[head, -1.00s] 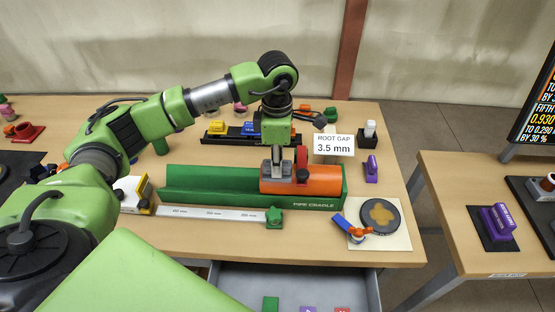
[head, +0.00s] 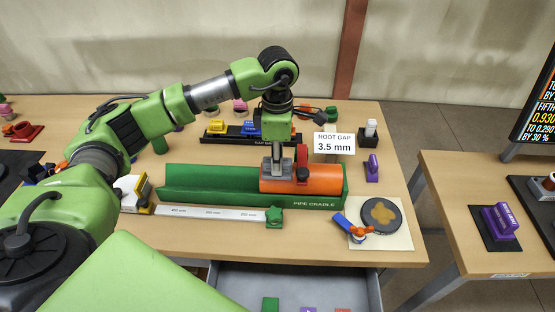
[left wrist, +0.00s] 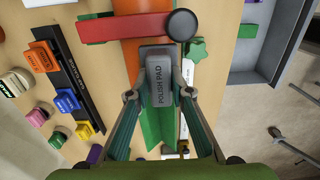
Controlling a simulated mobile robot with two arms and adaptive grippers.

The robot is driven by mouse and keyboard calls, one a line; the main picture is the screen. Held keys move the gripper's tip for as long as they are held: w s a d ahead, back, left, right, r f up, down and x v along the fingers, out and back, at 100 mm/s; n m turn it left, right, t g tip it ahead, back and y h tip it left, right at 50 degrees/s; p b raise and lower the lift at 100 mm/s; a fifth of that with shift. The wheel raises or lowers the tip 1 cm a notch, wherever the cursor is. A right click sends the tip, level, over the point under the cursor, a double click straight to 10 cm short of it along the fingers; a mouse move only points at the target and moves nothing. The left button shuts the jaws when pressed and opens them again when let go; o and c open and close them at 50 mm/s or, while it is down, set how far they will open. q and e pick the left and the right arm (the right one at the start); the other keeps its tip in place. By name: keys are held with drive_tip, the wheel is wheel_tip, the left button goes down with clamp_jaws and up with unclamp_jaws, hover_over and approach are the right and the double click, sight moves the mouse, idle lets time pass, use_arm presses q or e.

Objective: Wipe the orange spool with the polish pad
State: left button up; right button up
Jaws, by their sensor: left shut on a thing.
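The orange spool (head: 320,181) lies in the right end of the green pipe cradle (head: 215,194). A red clamp strap (head: 302,163) with a dark knob crosses over it. My left gripper (head: 277,168) points down over the left end of the spool. It is shut on the grey polish pad (left wrist: 160,82), whose label reads in the left wrist view. The pad is at the spool's surface there; the exact contact is hidden. In the left wrist view the spool (left wrist: 143,55) shows beyond the pad. My right gripper is not in view.
A ruler (head: 215,213) with a green star knob (head: 274,216) lies in front of the cradle. A dark round disc (head: 381,214) and a blue-orange tool (head: 352,226) sit at the right. A gap sign (head: 334,144) stands behind. An open drawer (head: 300,285) is below the table.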

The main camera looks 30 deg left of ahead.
use_arm(q)
drive_tip(key=shift+w+a, duration=0.2)
drive_tip(key=shift+w, duration=0.25)
drive_tip(key=shift+w+a, duration=0.2)
drive_tip(key=shift+w, duration=0.25)
drive_tip(key=shift+r, duration=0.1)
drive_tip(key=shift+r, duration=0.85)
